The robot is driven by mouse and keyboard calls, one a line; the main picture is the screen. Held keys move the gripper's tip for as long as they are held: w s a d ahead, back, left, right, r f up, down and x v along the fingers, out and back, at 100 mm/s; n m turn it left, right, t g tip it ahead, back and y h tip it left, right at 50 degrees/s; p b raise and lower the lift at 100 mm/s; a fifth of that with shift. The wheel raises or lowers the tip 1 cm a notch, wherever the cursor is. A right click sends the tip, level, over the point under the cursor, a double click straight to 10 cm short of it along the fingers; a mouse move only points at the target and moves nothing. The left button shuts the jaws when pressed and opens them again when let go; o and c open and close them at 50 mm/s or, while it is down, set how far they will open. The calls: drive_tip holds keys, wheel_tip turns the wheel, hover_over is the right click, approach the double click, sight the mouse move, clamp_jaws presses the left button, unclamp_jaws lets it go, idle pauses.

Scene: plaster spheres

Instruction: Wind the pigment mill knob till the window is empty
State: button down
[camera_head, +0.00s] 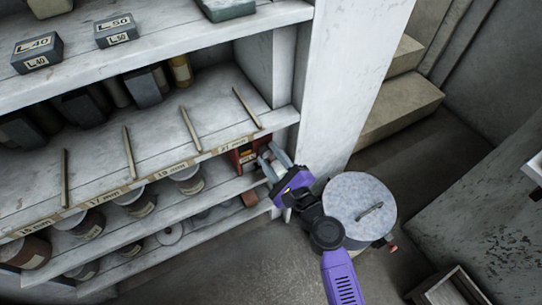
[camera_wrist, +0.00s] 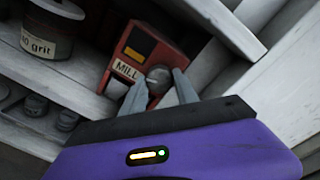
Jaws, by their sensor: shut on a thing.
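The pigment mill (camera_wrist: 133,64) is a small red box with a "MILL" label on the shelf. In the wrist view its dark window (camera_wrist: 145,40) shows an orange patch above the label. The round grey knob (camera_wrist: 158,78) sits on the mill's front at the lower right. My gripper (camera_wrist: 158,84) has one finger on each side of the knob and is shut on it. In the head view the mill (camera_head: 244,157) is at the shelf's right end, partly behind my gripper (camera_head: 270,158). The knob and window are too small to make out there.
Several labelled pots (camera_head: 138,202) stand left of the mill, including a "grit" pot (camera_wrist: 44,36). A white post (camera_head: 338,90) rises just right of the mill. Shelf boards run close above and below. A lidded drum (camera_head: 360,203) stands on the floor beside my arm.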

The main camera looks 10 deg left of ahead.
drive_tip(key=c, duration=0.9)
unclamp_jaws()
drive_tip(key=shift+s+d, duration=0.1)
drive_tip(key=shift+v, duration=3.85)
drive_tip(key=shift+f, duration=0.1)
